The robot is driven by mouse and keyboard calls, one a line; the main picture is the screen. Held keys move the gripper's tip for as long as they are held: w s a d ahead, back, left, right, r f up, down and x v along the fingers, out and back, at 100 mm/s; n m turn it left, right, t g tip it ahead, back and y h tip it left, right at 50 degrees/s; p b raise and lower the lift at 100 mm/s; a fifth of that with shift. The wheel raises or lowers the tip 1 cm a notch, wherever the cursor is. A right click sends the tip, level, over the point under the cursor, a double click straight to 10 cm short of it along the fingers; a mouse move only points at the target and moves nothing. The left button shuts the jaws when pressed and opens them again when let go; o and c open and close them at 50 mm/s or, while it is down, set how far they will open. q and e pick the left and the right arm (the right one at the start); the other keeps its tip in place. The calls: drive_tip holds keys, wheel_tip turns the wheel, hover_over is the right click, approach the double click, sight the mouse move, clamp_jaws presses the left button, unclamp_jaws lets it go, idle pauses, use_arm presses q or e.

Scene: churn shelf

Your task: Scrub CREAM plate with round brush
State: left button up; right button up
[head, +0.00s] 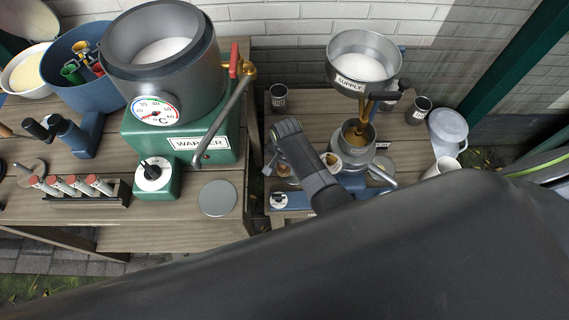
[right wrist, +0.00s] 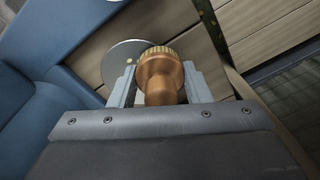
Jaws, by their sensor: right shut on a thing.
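My right gripper (right wrist: 160,88) is shut on a copper-coloured round piece (right wrist: 159,70) with a ribbed rim, seen between its two grey fingers in the right wrist view. I cannot tell whether this is the round brush, as its far end is hidden. In the head view the right gripper (head: 297,155) is over the left part of the right table, left of the metal separator bowl (head: 357,138). I cannot make out a plate that reads CREAM. My left gripper is not in view.
The green warmer (head: 222,150) with its lever stands on the left table, left of my gripper. The supply bowl (head: 345,82) stands above the separator. A grey disc (right wrist: 122,60) lies behind the held piece.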

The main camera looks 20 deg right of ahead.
drive_tip(key=shift+f, duration=0.45)
